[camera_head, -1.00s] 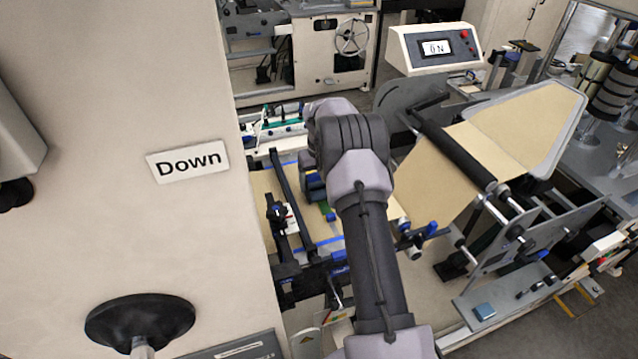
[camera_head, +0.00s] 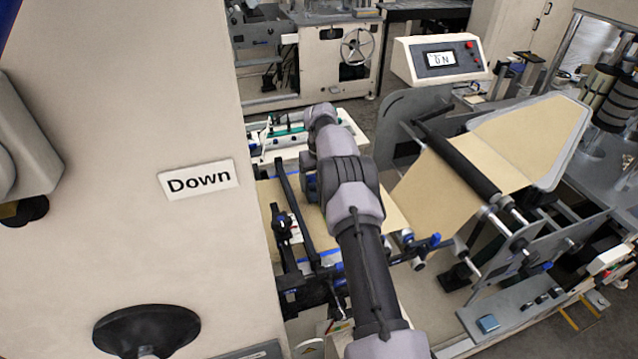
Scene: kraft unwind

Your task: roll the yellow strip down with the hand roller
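My arm reaches over the kraft paper (camera_head: 265,200) on the machine bed, and its links cover the middle of that bed. My gripper cannot be made out; it is hidden or out of sight behind my arm. I cannot make out the yellow strip or the hand roller in this view, and I cannot tell whether anything is held. Blue lines show at the edges of the bed beside my arm.
A beige panel with a "Down" label (camera_head: 199,180) fills the left. A dark bar (camera_head: 294,210) crosses the bed left of my arm. Right of it, kraft web (camera_head: 432,192) runs over a black roller (camera_head: 462,163). A display box (camera_head: 440,60) stands behind.

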